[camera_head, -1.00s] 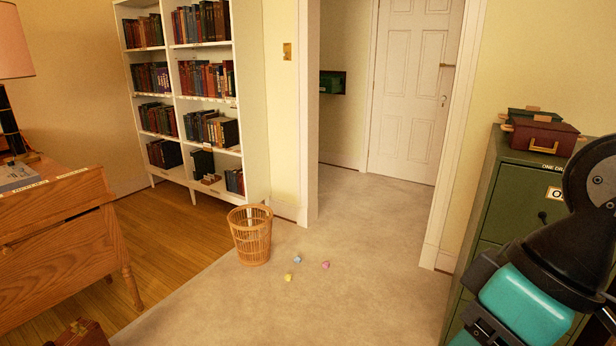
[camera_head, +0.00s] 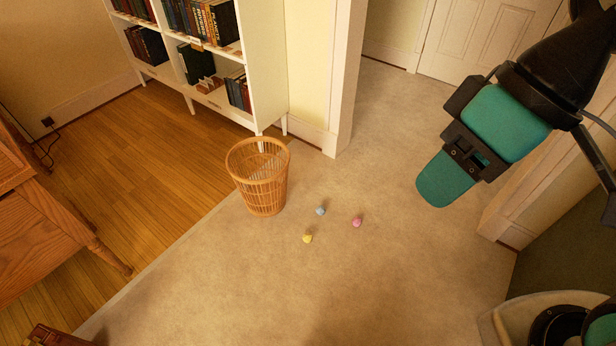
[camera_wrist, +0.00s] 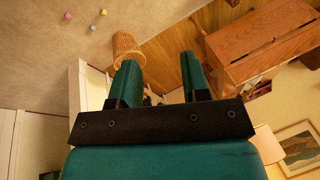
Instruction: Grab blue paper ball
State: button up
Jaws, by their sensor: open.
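My gripper (camera_head: 439,188) is in the air at the right of the head view, well away from the balls. In the wrist view, my gripper (camera_wrist: 160,60) has its two teal fingers apart with nothing between them.
A white bookcase (camera_head: 262,95) and a wall corner stand behind the basket. A wooden desk (camera_head: 40,230) is at the left. A door frame and dark green surface are at the right. The carpet (camera_head: 330,290) around and in front of the balls is clear.

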aim_at(321, 210)
jog(key=u, duration=0.1)
jog(key=i, duration=1.85)
jog(key=u, duration=0.1)
